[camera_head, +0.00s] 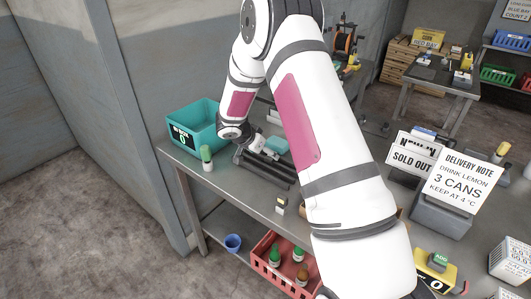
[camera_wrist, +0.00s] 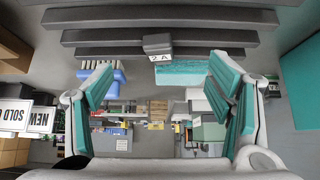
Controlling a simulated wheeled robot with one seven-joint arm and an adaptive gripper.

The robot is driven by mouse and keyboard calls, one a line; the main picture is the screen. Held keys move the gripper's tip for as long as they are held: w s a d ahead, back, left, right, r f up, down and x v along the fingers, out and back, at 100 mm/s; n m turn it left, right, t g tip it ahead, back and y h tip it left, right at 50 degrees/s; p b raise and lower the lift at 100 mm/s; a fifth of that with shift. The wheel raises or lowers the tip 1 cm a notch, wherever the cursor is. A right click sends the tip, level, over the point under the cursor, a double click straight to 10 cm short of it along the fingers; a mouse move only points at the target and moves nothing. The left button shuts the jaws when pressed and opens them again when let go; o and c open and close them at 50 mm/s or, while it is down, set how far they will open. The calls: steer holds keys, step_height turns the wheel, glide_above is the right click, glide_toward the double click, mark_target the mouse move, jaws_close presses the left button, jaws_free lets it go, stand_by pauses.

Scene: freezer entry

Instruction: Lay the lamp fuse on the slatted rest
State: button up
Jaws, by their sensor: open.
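The slatted rest (camera_head: 262,168) is a set of dark parallel bars on the grey bench, below my gripper (camera_head: 268,148). In the wrist view its bars (camera_wrist: 100,36) run across the top. A small dark grey block marked "2 A", apparently the lamp fuse (camera_wrist: 158,43), shows against the lower bars there. It seems to lie on them, but exact contact is hard to tell. My gripper (camera_wrist: 160,72) is open, with one teal-padded finger to each side of the block and clear of it. In the head view my gripper and arm hide the block.
A teal bin (camera_head: 190,128) stands at the bench's left end, with a green-capped bottle (camera_head: 207,158) near it. A small tagged item (camera_head: 281,205) stands in front of the rest. Signs and a grey box (camera_head: 440,215) are to the right. A red crate (camera_head: 270,262) is below.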

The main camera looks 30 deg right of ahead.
steer(key=p+v, duration=0.1)
steer(key=v, duration=0.5)
steer(key=shift+d+r+p, duration=0.3)
steer(key=shift+r+p, duration=0.1)
steer(key=shift+w, duration=0.1)
stand_by(0.6)
steer(key=s+a+r+n+y, duration=0.1)
steer(key=s+a+r+n, duration=0.2)
steer(key=s+r, duration=0.55)
steer(key=s+a+r+n+y, duration=0.1)
steer(key=s+a+r+n, duration=0.3)
steer(key=r, duration=0.7)
steer(key=s+a+r+n+t+y, duration=0.1)
steer(key=s+a+r+n, duration=0.1)
steer(key=s, duration=0.5)
steer(key=s+a+r+n+t+y, duration=0.1)
steer(key=s+a+r+n+y, duration=0.1)
steer(key=s+a, duration=0.3)
steer(key=s+a+r+n+t+y+b, duration=0.1)
steer(key=s+a+r+n+y, duration=0.1)
steer(key=s, duration=0.8)
steer(key=shift+a+n, duration=0.5)
steer(key=shift+a, duration=0.6)
